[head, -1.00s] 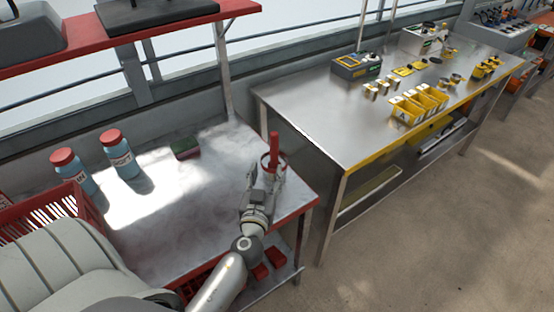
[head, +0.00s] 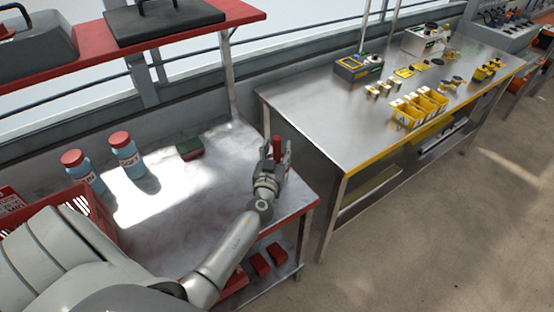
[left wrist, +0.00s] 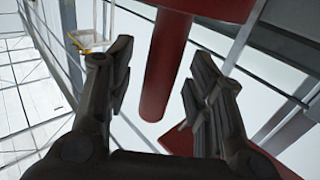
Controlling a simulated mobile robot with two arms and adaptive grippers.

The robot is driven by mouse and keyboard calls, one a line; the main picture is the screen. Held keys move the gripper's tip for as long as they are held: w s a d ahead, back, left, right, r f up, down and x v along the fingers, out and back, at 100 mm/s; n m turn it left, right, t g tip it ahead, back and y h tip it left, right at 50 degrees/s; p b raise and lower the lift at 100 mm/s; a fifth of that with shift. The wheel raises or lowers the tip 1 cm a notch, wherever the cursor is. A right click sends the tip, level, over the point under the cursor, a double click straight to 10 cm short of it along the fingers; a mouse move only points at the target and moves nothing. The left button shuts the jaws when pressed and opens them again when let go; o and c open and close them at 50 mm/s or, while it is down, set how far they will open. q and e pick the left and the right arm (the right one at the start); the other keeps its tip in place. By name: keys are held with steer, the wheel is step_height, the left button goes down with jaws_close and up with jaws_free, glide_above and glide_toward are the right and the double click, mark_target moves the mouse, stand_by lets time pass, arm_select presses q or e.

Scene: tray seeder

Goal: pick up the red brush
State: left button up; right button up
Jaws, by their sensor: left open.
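The red brush (head: 277,144) stands upright near the right end of the metal-topped bench, with its lower part hidden behind my left gripper. My left gripper (head: 275,150) is at the brush, its fingers open on either side of the red handle in the head view. In the left wrist view, the red handle (left wrist: 165,68) shows between the open fingers of the gripper (left wrist: 160,75), with visible gaps on both sides. A wider red part is at the top of that view. My right gripper is not in view.
Two blue bottles with red caps (head: 126,155) (head: 80,170) and a green-and-red block (head: 189,149) stand on the bench. A red crate (head: 88,206) is at the left. A red shelf (head: 190,27) runs above. A second steel table (head: 310,105) stands to the right.

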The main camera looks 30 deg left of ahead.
arm_select(q)
steer(key=shift+w+a, duration=0.15)
steer(key=shift+w, duration=0.25)
steer(key=c, duration=0.9)
jaws_close()
steer(key=shift+r, duration=0.1)
